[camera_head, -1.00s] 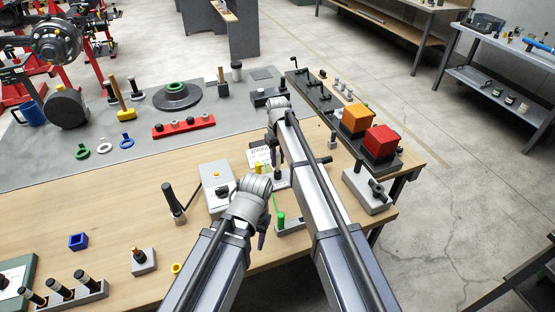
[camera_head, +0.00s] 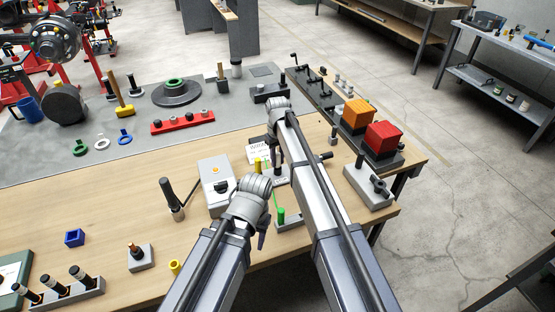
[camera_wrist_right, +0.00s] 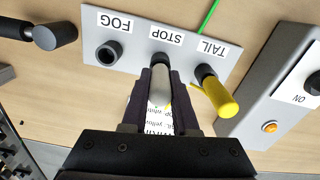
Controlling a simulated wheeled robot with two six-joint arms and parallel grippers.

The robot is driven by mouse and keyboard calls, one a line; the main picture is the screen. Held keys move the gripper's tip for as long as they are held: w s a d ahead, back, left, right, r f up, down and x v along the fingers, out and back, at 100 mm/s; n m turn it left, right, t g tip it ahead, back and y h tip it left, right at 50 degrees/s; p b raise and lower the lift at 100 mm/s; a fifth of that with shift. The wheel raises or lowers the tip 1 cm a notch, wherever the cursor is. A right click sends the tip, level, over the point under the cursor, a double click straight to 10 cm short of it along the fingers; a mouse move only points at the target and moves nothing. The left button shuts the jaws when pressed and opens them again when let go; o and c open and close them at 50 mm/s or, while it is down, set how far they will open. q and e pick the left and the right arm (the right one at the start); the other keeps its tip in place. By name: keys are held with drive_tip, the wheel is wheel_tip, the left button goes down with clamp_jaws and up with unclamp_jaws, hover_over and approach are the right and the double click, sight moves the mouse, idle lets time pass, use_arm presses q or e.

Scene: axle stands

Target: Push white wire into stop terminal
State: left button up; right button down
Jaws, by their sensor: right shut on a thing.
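In the right wrist view a grey terminal plate (camera_wrist_right: 132,22) carries upside-down labels FOG, STOP and TAIL. My right gripper (camera_wrist_right: 160,88) is shut on the white wire's plug (camera_wrist_right: 160,82), a pale cylinder. Its far end is at the stop terminal, just below the STOP label (camera_wrist_right: 166,35). The plug and fingers hide the terminal's opening, so I cannot tell how deep it sits. A yellow plug (camera_wrist_right: 217,97) sits at the tail terminal (camera_wrist_right: 205,73). The fog terminal (camera_wrist_right: 108,53) is empty. In the head view my left gripper (camera_head: 262,240) is mostly hidden by its arm; its opening is unclear.
A printed card (camera_head: 259,153) stands behind the plate. A grey switch box (camera_head: 215,174) is to the left; its orange light (camera_wrist_right: 269,127) shows in the wrist view. A green plug (camera_head: 281,215) stands near my left wrist. Orange (camera_head: 358,112) and red (camera_head: 383,138) blocks stand right.

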drive_tip(key=c, duration=0.6)
unclamp_jaws()
wheel_tip(320, 180, up, 8)
drive_tip(key=p, duration=0.8)
drive_tip(key=shift+f, duration=0.1)
use_arm(q)
wheel_tip(320, 180, up, 8)
drive_tip(key=shift+f, duration=0.15)
use_arm(e)
drive_tip(key=shift+f, duration=0.1)
